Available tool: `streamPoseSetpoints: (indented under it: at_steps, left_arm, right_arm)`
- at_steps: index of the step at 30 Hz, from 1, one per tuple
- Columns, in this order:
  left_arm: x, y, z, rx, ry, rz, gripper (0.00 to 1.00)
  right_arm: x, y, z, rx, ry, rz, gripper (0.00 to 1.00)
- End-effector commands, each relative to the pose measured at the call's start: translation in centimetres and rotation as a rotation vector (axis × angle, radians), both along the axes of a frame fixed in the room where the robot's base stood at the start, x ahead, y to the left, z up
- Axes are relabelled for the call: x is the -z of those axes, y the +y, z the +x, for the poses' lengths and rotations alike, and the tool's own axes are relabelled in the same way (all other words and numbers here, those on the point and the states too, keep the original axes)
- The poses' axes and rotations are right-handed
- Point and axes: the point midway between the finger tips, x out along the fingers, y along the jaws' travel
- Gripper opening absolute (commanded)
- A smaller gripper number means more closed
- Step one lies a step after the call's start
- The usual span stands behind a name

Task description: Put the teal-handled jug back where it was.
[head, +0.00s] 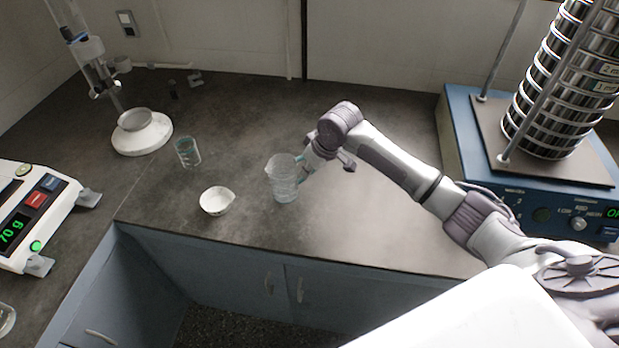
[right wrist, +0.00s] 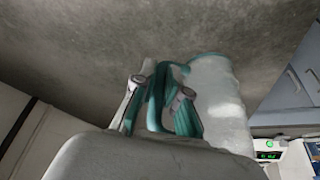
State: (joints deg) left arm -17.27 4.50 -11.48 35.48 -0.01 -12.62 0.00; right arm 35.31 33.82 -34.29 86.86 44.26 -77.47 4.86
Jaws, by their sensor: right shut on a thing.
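The teal-handled jug (head: 284,180) is clear and stands upright at the middle of the dark counter, near its front edge. My right gripper (head: 304,168) reaches it from the right and is shut on its handle. In the right wrist view the two fingertips (right wrist: 165,98) close around the teal handle, with the clear jug body (right wrist: 218,100) just to the right. I cannot tell whether the jug's base touches the counter. My left gripper is not in view.
A white spouted dish (head: 216,201) is left of the jug, and a glass beaker (head: 188,152) is behind it. A scale (head: 38,212) is at far left, a stand with a bowl (head: 141,133) at back left, the blue sieve shaker (head: 470,150) at right. Counter behind the jug is clear.

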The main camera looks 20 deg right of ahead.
Motion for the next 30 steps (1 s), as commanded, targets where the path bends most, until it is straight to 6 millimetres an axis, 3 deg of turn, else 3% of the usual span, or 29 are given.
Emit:
streamPoseSetpoints:
  at_steps: [9,22,23,26,30]
  left_arm:
    - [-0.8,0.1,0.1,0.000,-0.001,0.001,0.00]
    - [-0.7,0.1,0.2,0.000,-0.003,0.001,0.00]
    - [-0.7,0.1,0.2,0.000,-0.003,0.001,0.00]
    - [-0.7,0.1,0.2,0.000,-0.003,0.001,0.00]
    - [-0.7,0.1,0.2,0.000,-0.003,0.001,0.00]
  right_arm:
    - [3.6,0.0,0.1,0.001,-0.001,0.001,0.00]
    - [4.3,0.0,0.1,0.001,-0.002,0.001,0.00]
    - [4.3,0.0,0.0,0.001,0.000,0.000,0.17]
    - [4.3,0.0,0.0,0.001,0.000,0.000,0.34]
    - [4.3,0.0,0.0,0.001,0.000,0.000,0.37]
